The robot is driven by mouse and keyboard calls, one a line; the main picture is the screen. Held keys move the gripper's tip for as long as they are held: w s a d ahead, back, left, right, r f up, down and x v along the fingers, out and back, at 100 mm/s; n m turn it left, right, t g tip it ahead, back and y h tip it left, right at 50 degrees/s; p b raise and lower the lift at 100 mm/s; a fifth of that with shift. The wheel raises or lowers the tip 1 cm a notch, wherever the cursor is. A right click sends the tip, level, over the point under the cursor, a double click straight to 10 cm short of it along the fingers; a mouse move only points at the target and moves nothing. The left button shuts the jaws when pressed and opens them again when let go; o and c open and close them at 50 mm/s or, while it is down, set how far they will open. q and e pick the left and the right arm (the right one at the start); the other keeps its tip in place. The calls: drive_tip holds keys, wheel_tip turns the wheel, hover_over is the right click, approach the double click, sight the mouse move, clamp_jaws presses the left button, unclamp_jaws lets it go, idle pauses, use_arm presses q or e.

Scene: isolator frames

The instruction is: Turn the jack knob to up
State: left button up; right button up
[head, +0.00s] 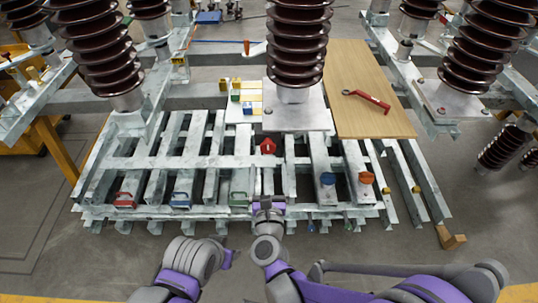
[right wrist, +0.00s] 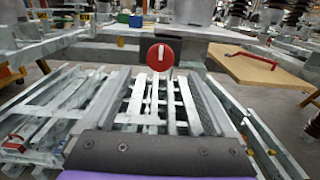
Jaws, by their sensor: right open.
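A red round knob (head: 268,146) with a white pointer mark stands on the metal frame, in line ahead of my right gripper. In the right wrist view the red knob (right wrist: 160,57) faces me, its white mark close to upright. No label is readable, so I cannot tell by name that it is the jack knob. My right gripper (head: 268,203) is open and empty, apart from the knob and on the near side of it. A dark plate of this gripper (right wrist: 160,154) fills the bottom of the wrist view. My left arm's end (head: 228,258) is low, its jaws unclear.
A blue knob (head: 328,179) and an orange knob (head: 366,178) stand to the right. Red, blue and green handles (head: 239,199) line the frame's front edge. A wooden board (head: 365,75) carries a red tool (head: 366,100). Tall brown insulators (head: 297,45) rise behind.

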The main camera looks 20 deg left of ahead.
sight(268, 150)
drive_tip(key=x, duration=0.6)
drive_tip(key=shift+w, duration=0.25)
drive_tip(key=c, duration=1.4)
